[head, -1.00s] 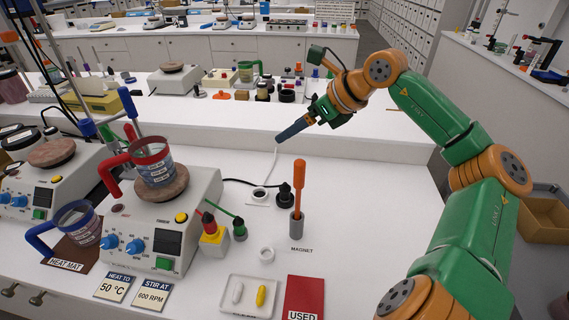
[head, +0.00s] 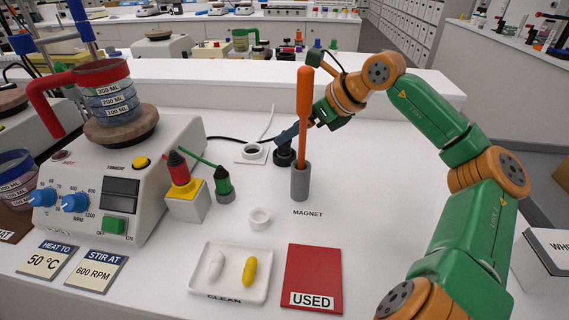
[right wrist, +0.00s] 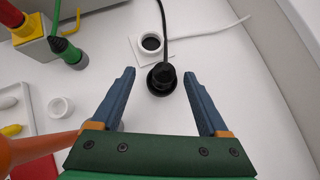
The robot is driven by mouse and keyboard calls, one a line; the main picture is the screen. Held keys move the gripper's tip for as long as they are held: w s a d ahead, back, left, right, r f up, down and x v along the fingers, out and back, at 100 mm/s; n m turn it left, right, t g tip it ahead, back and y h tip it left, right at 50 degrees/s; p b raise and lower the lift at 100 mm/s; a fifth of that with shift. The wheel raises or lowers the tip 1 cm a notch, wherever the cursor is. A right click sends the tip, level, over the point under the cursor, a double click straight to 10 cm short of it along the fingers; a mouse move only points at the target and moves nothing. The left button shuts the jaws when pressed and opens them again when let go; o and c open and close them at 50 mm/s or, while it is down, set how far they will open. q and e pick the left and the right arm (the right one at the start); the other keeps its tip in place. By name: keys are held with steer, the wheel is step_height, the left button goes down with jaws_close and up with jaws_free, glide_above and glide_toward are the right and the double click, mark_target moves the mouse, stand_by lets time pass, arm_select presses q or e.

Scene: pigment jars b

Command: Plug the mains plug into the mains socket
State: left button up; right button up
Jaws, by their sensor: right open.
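The black mains plug (head: 284,157) stands on the bench behind the grey holder with the orange-handled rod; its black cable runs left. In the right wrist view the plug (right wrist: 161,80) shows between my two blue fingertips, apart from both. The mains socket (head: 244,157) is a white plate with a round dark opening, left of the plug; it also shows in the right wrist view (right wrist: 143,57). My right gripper (head: 287,138) is open and empty, its fingers pointing down at the plug, partly hidden by the rod. My left gripper is not in view.
The orange-handled rod (head: 304,100) stands upright in its grey holder (head: 300,183), close in front of the gripper. A hotplate (head: 140,190) with a beaker, a yellow-topped block (head: 187,205), a white ring (head: 260,217) and a tray (head: 262,292) lie left and front.

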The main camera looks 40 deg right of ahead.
mark_target(277, 151)
steer(key=shift+p+x, duration=1.55)
steer(key=shift+p, duration=1.6)
steer(key=x, duration=0.1)
steer(key=p+x, duration=0.2)
steer(key=x, duration=0.1)
steer(key=shift+d+f, duration=0.1)
steer(key=shift+d, duration=0.25)
steer(key=shift+w+f, duration=0.25)
steer(key=shift+f, duration=0.1)
jaws_close()
